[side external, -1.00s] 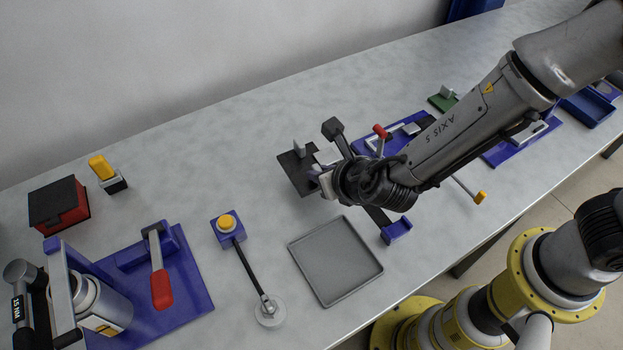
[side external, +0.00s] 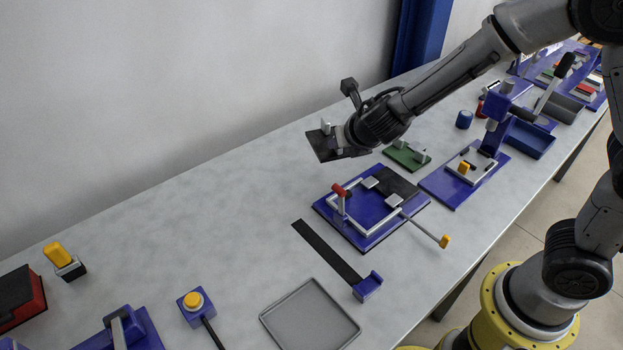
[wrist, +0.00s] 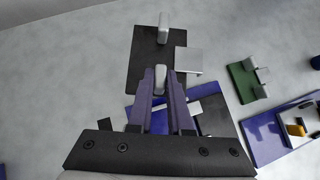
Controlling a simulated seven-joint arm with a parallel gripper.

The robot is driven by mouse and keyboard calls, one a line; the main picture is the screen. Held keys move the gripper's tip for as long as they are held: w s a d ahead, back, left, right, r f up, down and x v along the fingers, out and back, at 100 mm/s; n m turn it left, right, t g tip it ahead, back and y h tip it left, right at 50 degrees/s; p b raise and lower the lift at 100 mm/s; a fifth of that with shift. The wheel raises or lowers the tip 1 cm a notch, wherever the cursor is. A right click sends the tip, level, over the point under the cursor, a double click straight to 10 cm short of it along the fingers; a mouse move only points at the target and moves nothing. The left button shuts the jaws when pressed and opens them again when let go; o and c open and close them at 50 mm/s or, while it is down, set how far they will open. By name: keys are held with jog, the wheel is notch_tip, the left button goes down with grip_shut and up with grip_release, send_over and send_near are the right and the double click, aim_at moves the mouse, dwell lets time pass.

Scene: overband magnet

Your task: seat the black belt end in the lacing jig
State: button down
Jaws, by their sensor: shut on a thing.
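The black belt end (side external: 322,150) is a flat dark plate with upright grey posts and a metal plate at one edge. My gripper (side external: 347,138) is shut on one post and holds the belt end above the table, up and left of the jig. In the wrist view, the belt end (wrist: 146,62) reaches out beyond my gripper (wrist: 160,82), with its other post near the far edge. The lacing jig (side external: 354,233) is a blue base with a light frame, a red-topped post and a yellow-tipped lever. A dark plate (side external: 396,182) lies at its far right part.
A green plate with grey posts (side external: 402,158) lies behind the jig. A blue press station (side external: 455,195) stands to its right. A black strip with a blue block (side external: 367,287) and a grey tray (side external: 310,312) lie in front. The table left of the jig is clear.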

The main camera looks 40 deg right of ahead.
jog(key=d+r, duration=0.2)
jog(key=d, duration=0.3)
jog(key=s+a+f+n+y, duration=0.1)
jog(key=s+a+f+n, duration=0.1)
jog(key=s, duration=0.4)
jog(key=s+a+f+n+y, duration=0.2)
jog(key=s, duration=0.4)
jog(key=shift+s+t, duration=0.3)
jog(key=shift+s, duration=0.05)
jog(key=shift+f, duration=2.85)
jog(key=shift+f, duration=1.1)
jog(key=c, duration=0.8)
grip_release()
jog(key=shift+o, duration=0.2)
jog(key=shift+f, duration=0.1)
